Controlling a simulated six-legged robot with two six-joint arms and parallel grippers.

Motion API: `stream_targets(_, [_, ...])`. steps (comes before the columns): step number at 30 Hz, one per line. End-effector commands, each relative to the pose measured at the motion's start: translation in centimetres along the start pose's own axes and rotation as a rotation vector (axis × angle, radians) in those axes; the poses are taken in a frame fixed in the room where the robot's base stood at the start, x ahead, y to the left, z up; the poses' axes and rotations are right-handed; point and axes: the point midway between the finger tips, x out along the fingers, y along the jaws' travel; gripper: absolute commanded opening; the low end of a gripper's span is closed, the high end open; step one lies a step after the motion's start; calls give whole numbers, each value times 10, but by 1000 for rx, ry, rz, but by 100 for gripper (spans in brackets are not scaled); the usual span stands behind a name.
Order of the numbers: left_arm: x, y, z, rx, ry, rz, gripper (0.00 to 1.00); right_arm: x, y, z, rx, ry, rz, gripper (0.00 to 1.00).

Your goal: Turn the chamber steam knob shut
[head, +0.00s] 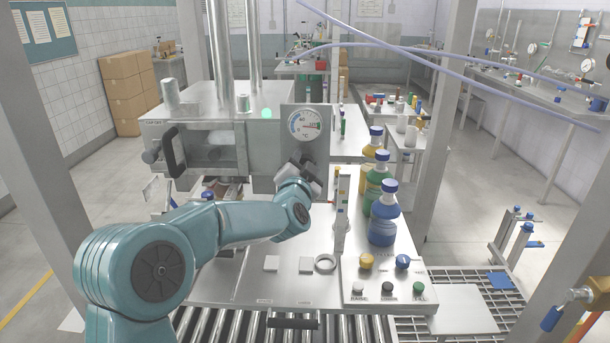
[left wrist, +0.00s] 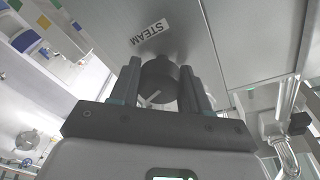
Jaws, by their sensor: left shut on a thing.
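The steam knob (left wrist: 158,80) is a dark round knob with a white pointer mark, on a metal face under a label reading STEAM (left wrist: 150,33) in the left wrist view. My left gripper (left wrist: 163,84) is shut on it, one finger on each side. In the head view my left gripper (head: 307,176) is at the front of the chamber's gauge panel, below the round gauge (head: 304,124). There the gripper and wrist hide the knob. The chamber (head: 205,148) is a steel box with a window and a dark handle. My right gripper is not in view.
A control panel with a yellow knob (head: 366,261) and several buttons is at the front right. Rollers (head: 240,325) run along the front.

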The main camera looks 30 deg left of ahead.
Motion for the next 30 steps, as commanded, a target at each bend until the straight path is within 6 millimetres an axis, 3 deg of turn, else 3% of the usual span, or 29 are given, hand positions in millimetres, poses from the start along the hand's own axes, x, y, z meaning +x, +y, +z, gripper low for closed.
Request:
stream_targets(1, [-1,7,5,-42,2,3,16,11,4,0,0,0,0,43])
stream_targets(12, [-1,7,4,-391,21,-38,16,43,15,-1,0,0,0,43])
stream_targets(30, [-1,5,3,-928,52,-103,16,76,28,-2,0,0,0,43])
